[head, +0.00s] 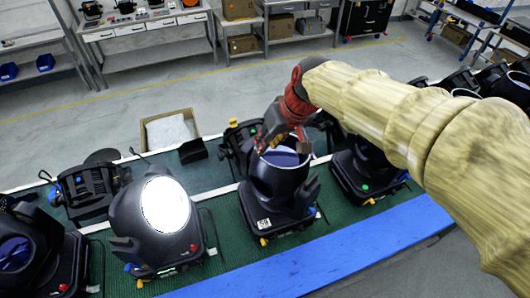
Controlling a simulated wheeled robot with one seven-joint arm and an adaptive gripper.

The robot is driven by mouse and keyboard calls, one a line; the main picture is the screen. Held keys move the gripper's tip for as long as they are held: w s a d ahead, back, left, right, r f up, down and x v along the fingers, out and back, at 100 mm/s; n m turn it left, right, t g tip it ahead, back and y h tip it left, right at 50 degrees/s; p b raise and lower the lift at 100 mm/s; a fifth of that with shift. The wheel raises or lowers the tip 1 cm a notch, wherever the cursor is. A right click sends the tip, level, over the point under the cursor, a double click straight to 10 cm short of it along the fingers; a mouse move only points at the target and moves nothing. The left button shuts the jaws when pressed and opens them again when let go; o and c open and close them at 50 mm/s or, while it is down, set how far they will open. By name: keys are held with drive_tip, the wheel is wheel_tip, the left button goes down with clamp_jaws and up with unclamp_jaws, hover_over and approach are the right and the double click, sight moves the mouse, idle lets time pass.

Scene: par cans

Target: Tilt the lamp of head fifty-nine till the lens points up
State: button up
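A black moving-head lamp (277,184) stands on the green bench in the middle of the head view. A white label (264,224) on its base appears to read 59, but it is small. Its dark bluish lens (286,158) faces largely upward inside a round rim. My gripper (284,144) is at the far edge of that rim, at the end of the red wrist. The fingers are small and partly merge with the dark lamp, so contact and opening are unclear.
A lamp with a bright white lens (166,204) stands to the left, and another lamp (365,172) is close on the right. An open carton (169,130) lies behind the green bench (228,240). A blue strip (320,262) runs along its front.

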sight(278, 172)
drive_tip(key=x, duration=0.7)
drive_tip(key=shift+w+f+p, duration=0.1)
drive_tip(key=shift+f+p, duration=0.15)
drive_tip(key=shift+p, duration=0.15)
clamp_jaws()
idle(0.6)
